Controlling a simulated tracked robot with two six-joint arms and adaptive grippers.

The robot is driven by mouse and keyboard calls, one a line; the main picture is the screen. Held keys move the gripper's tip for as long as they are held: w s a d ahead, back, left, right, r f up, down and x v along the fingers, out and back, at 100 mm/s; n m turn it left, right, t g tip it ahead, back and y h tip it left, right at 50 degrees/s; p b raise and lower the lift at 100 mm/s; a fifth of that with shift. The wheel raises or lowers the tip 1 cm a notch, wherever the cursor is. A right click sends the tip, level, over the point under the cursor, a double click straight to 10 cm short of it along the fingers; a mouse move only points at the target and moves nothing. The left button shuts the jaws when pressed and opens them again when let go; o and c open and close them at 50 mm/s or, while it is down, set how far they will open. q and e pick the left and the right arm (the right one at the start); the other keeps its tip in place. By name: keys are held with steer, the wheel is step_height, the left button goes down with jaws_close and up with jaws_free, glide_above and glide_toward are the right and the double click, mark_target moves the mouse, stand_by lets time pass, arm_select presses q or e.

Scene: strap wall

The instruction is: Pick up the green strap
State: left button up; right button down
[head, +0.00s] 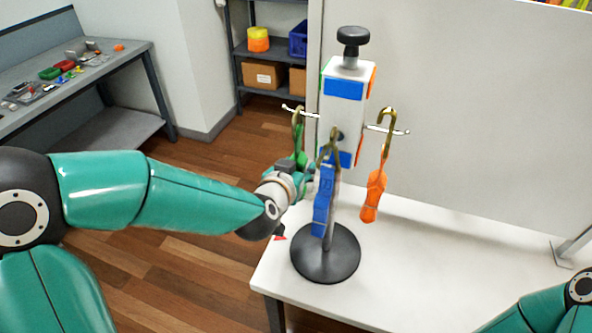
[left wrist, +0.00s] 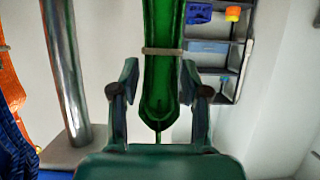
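The green strap (head: 300,158) hangs by a gold hook from the left peg of a white stand (head: 343,105). My left gripper (head: 304,178) is at its lower part, and the arm and fingers partly hide it. In the left wrist view the green strap (left wrist: 162,75) hangs upright between the two fingers of my left gripper (left wrist: 158,90). The fingers are spread on both sides of it, with no firm grip visible. A light band runs around the strap. My right gripper is out of view.
A blue strap (head: 323,202) hangs at the front of the stand, close to my left gripper. An orange strap (head: 374,195) hangs from the right peg. The stand's round black base (head: 326,262) rests on a white table (head: 450,270), clear at right.

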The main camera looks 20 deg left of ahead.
arm_select(q)
jaws_close()
steer(key=shift+r, duration=0.15)
